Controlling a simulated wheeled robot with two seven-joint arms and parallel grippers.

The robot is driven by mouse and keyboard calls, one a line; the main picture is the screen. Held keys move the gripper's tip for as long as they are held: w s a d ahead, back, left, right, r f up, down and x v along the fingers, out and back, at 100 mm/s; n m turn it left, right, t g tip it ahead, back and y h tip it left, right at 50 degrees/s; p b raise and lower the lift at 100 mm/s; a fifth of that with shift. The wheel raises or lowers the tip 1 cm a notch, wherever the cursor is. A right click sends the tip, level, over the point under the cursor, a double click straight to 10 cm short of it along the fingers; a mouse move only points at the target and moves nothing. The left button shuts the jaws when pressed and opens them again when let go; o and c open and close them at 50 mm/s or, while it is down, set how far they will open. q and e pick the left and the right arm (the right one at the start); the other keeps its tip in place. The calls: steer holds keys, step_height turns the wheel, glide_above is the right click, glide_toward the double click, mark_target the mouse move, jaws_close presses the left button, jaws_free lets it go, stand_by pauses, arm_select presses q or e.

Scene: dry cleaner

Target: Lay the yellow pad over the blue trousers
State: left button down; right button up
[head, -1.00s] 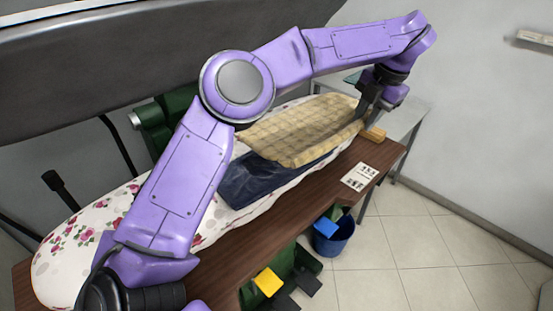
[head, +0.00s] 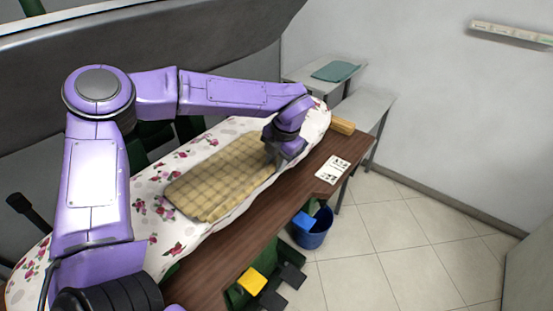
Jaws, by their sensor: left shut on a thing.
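The yellow checked pad (head: 222,180) lies along the flowered ironing board, its far right end under my left gripper. My left gripper (head: 280,158) is shut on the pad at that end. The blue trousers do not show in the head view now; the pad covers the area of board in front of me. My right gripper is not in view.
The flowered ironing board (head: 150,215) stands on a brown wooden table (head: 215,262). A white printed card (head: 332,169) and a wooden block (head: 343,126) lie on the table's right part. A blue bucket (head: 313,238) stands on the tiled floor. Grey shelves (head: 362,108) stand behind.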

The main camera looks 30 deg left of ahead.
arm_select(q)
steer(key=shift+f, duration=0.25)
steer(key=c, duration=0.9)
jaws_free()
steer(key=shift+r, duration=0.1)
steer(key=b+v, duration=0.1)
steer(key=v, duration=1.1)
steer(key=shift+b, duration=0.4)
